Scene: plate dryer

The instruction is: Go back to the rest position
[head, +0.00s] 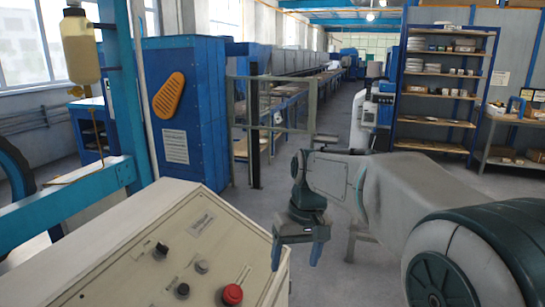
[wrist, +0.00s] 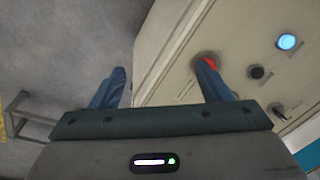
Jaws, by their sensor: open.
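My gripper (head: 298,251) hangs pointing down at the right edge of a cream control panel. Its two blue fingers are apart with nothing between them. In the wrist view my gripper (wrist: 162,85) shows the fingers spread over the panel's edge and the grey floor. The control panel (head: 120,255) has a red button (head: 232,294) and several dark knobs. In the wrist view the red button (wrist: 207,62) is partly hidden behind the right finger, and a lit blue button (wrist: 288,41) shows at the upper right.
A blue cabinet (head: 185,110) and a metal frame (head: 270,108) stand behind the panel. A shelf with dishes (head: 435,95) and a workbench (head: 512,130) stand at the back right. Clear floor (head: 335,120) runs down the middle. A teal frame (head: 75,210) is at left.

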